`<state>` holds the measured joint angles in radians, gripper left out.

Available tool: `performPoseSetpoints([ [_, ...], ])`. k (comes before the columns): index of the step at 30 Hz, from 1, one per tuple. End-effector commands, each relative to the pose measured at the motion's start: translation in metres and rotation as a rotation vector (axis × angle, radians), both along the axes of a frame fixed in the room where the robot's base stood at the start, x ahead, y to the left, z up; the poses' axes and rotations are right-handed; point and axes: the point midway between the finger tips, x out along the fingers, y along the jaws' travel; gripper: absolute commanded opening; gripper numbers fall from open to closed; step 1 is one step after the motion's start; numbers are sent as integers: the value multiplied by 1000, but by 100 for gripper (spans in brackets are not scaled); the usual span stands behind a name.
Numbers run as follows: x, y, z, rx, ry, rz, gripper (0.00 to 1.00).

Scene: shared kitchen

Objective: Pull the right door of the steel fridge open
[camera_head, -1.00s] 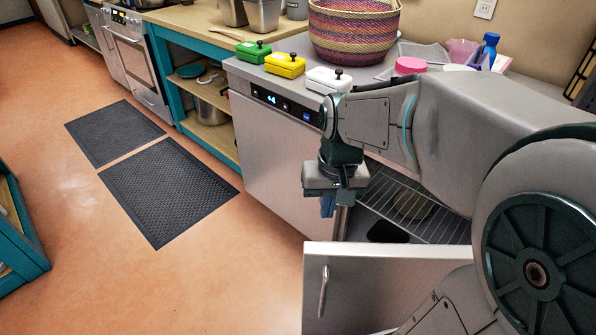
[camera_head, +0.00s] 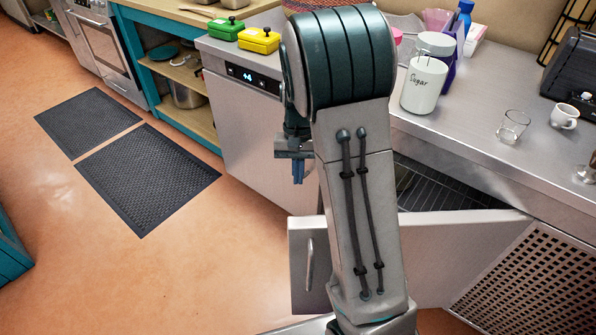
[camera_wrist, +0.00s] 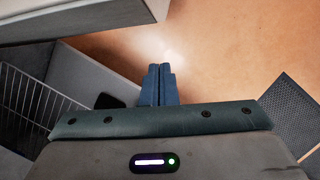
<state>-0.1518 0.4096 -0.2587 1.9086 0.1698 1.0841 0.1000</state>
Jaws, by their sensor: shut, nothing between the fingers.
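The steel fridge sits under the counter. Its left door (camera_head: 245,130), with a lit display, is shut. Its right door (camera_head: 440,250) stands swung out from the body, with a vertical bar handle (camera_head: 309,265) near its free end. A wire shelf (camera_head: 435,190) shows in the opening, and in the wrist view (camera_wrist: 25,100) at the left. My gripper (camera_head: 298,178) is shut and empty, pointing down by the left door, beyond the right door's free end and apart from the handle. In the wrist view its fingers (camera_wrist: 160,85) are together over the floor. My arm hides part of the opening.
The counter holds a sugar jar (camera_head: 424,85), a glass (camera_head: 513,126), a white cup (camera_head: 564,117), and green (camera_head: 227,29) and yellow (camera_head: 259,41) boxes. Dark mats (camera_head: 147,178) lie on the open floor at left. A perforated panel (camera_head: 520,280) stands at right.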

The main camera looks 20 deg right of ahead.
Motion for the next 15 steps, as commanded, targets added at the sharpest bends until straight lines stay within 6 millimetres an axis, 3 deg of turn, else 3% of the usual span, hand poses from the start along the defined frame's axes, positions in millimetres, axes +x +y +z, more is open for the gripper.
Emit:
performPoseSetpoints([
  [8, -16, 5, -61, 0, 5, 0, 0],
  [15, -44, 14, -58, 0, 0, 2, 0],
])
